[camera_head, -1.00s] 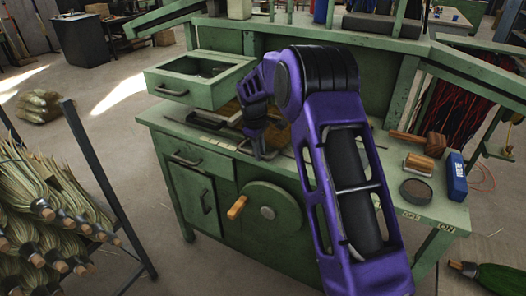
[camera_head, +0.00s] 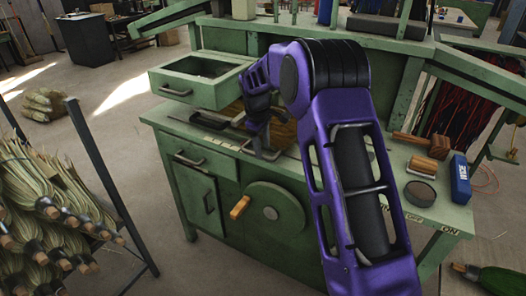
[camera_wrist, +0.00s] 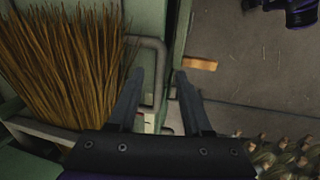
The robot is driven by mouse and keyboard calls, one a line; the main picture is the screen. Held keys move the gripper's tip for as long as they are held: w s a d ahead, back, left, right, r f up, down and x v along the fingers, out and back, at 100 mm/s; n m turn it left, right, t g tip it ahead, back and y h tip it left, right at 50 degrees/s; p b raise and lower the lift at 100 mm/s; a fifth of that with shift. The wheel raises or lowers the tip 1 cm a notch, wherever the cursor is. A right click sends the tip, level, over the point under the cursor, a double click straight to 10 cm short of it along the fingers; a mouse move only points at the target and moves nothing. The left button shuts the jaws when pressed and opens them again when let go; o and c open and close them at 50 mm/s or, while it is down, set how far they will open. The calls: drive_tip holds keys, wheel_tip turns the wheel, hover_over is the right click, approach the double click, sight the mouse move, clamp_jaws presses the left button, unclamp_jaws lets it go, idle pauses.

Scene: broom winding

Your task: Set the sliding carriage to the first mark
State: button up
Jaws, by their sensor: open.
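My gripper (camera_head: 266,152) is open and points down over the front edge of the green workbench (camera_head: 150,118), left of its middle. In the wrist view its two fingers (camera_wrist: 158,90) are apart, with a bent grey bar (camera_wrist: 152,43) near the left finger and pale mark plates (camera_wrist: 148,122) below. In the head view, pale mark plates (camera_head: 229,147) line the bench's front edge left of my gripper. I cannot make out the sliding carriage for certain; my gripper and arm cover part of the bench top. A bundle of brown broom bristles (camera_wrist: 60,65) lies left of the fingers.
A crank wheel with a wooden handle (camera_head: 240,207) sits on the bench front; an open drawer box (camera_head: 200,85) stands at back left. A brush (camera_head: 422,170), a round tin (camera_head: 420,193) and a blue box (camera_head: 460,180) lie right. A broom rack (camera_head: 60,215) stands left.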

wheel_tip(320, 180, up, 15)
drive_tip(key=s+a+p, duration=0.1)
drive_tip(key=s, duration=0.1)
drive_tip(key=shift+s+a+f, duration=0.15)
drive_tip(key=shift+a+f, duration=0.05)
drive_tip(key=shift+a, duration=0.1)
